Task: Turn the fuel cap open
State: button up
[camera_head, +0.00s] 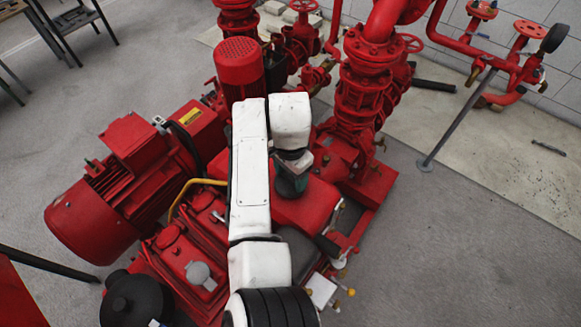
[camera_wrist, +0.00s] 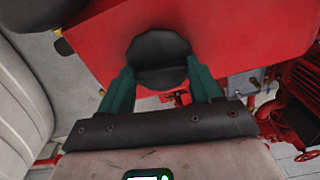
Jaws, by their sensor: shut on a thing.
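The fuel cap (camera_wrist: 160,48) is a dark round cap on the red tank (camera_wrist: 235,35) in the wrist view. My gripper (camera_wrist: 160,72) has its two green fingers on either side of the cap and is shut on it. In the head view my gripper (camera_head: 291,184) points down at the top of the red tank (camera_head: 312,207). The cap is hidden there behind my gripper and wrist.
A red motor (camera_head: 120,180) stands to the left, with a yellow hose (camera_head: 185,192) near the tank. Red pipes and valves (camera_head: 365,80) rise behind. A thin grey post (camera_head: 455,125) stands to the right, where the floor is mostly clear.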

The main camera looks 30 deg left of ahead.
aim_at(290, 178)
jog(key=shift+n+p, duration=0.45)
jog(key=shift+n, duration=0.35)
jog(key=o, duration=1.1)
jog(key=shift+c, duration=0.2)
notch_tip(290, 178, up, 11)
jog(key=shift+b, duration=0.45)
jog(key=shift+f, duration=0.1)
